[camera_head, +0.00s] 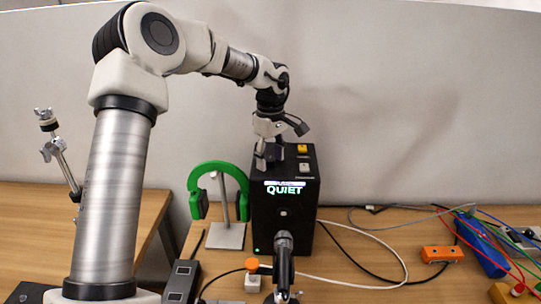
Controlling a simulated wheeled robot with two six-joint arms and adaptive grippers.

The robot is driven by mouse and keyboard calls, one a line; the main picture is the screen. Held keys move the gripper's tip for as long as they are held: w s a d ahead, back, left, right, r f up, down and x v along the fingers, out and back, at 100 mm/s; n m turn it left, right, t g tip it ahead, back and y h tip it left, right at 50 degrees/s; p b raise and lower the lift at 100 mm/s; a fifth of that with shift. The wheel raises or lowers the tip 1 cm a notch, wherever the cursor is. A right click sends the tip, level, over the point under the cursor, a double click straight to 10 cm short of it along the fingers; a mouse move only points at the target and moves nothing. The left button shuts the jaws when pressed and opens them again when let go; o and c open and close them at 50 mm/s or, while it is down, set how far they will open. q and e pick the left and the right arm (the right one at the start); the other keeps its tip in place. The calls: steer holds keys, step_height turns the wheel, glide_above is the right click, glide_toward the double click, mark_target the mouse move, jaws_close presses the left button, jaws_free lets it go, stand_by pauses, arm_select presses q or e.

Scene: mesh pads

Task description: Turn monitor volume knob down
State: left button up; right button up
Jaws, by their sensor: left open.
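The monitor is a black box (302,222) standing on the wooden desk, with a lit green "QUIET" display (285,189) on its front. A yellow piece (302,148) and a pale piece (305,167) sit on its top face, toward the right. My left gripper (268,160) points down at the left part of the monitor's top, its jaws open. I cannot make out the volume knob; the gripper covers that part of the top. Whether the fingers touch anything there cannot be told. My right gripper is not in view.
Green headphones (233,170) hang on a stand left of the monitor. A dark microphone-like object (283,255) stands in front. Cables cross the desk to the right, near an orange block (442,254) and a blue item (478,241). A grey partition stands behind.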

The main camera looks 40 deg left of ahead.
arm_select(q)
steer(key=shift+f, duration=0.1)
steer(key=shift+s+d+r, duration=0.3)
steer(key=shift+c, duration=0.8)
steer(key=c, duration=0.5)
steer(key=shift+f, duration=0.1)
jaws_close()
